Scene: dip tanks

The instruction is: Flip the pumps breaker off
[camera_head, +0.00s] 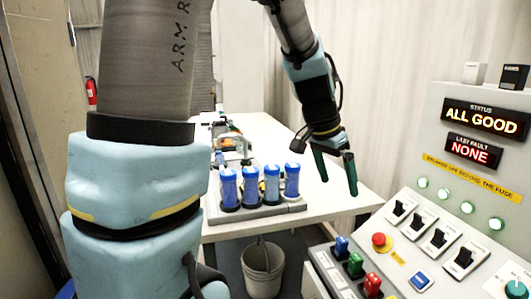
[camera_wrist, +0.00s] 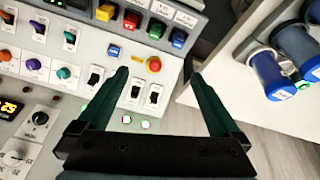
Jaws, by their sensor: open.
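A row of black rocker breakers on white plates sits on the sloped control panel, among them a left one (camera_head: 401,209), a middle one (camera_head: 439,238) and a right one (camera_head: 467,257). Their labels are too small to read, so I cannot tell which is the pumps breaker. In the wrist view, breakers (camera_wrist: 134,91) show between and beside my fingers. Lit green lamps (camera_head: 469,207) stand above the row. My gripper (camera_head: 338,187) is open and empty, pointing down, left of the panel and apart from it. Its dark green fingers also show in the wrist view (camera_wrist: 160,73).
A red push button (camera_head: 379,240), blue button (camera_head: 421,280) and coloured fuses (camera_head: 355,265) sit near the breakers. The status display (camera_head: 487,118) reads ALL GOOD. Blue-capped cylinders (camera_head: 250,187) stand on the white table (camera_head: 330,195); a bucket (camera_head: 262,262) is below.

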